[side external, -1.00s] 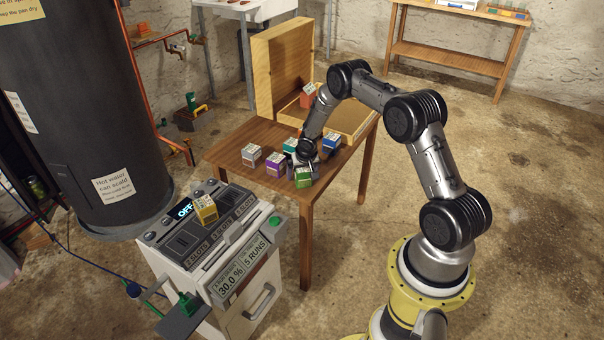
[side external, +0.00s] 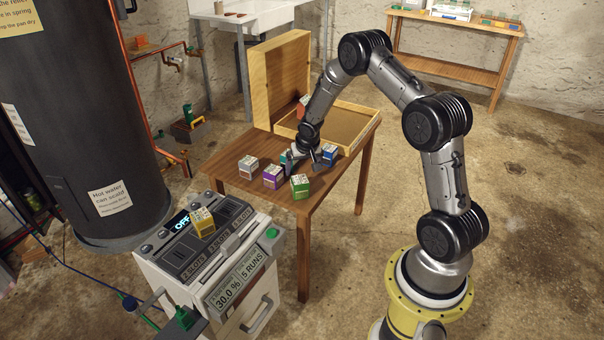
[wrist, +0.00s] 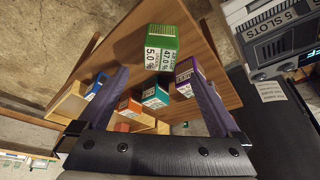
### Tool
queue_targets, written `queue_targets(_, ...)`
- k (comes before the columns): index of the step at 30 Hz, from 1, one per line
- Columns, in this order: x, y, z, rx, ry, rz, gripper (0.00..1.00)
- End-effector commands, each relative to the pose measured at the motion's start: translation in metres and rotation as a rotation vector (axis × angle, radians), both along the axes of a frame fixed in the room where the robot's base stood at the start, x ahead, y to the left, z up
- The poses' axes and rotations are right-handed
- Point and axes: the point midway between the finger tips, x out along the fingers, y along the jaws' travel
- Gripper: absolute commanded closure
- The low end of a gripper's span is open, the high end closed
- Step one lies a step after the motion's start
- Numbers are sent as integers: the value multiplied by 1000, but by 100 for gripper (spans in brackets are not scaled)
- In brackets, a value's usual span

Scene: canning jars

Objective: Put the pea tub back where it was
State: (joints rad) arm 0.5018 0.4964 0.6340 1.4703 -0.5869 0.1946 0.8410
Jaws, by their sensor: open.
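A green tub (side external: 300,187), likely the pea tub though its name is unreadable, stands on the wooden table (side external: 318,192) near its front edge. In the wrist view the green tub (wrist: 160,42) is beyond my fingertips, with white labels showing 5.0 and 47.0 %. My gripper (side external: 318,162) is open and empty, behind the green tub and apart from it. In the wrist view its two fingers (wrist: 158,74) are spread wide. A teal tub (wrist: 155,95) shows between them. In the side view the gripper partly hides the teal tub (side external: 286,159).
A white-and-brown tub (side external: 248,168) and a purple tub (side external: 273,177) stand left of the green one; a blue tub (side external: 329,153) stands behind right. An open wooden case (side external: 283,75) with an orange tub (side external: 303,103) is at the back. A yellow tub (side external: 202,221) sits on the slotted machine (side external: 205,245).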

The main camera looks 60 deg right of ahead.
Motion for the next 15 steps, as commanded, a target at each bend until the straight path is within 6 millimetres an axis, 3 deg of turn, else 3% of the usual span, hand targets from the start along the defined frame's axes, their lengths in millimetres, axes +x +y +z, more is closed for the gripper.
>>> queue_targets(5, 2, 12, 36, -19, -7, 28, 0)
queue_targets(11, -13, 64, 143, -69, -16, 143, 0)
queue_targets(15, -49, 114, 212, -89, -20, 247, 0)
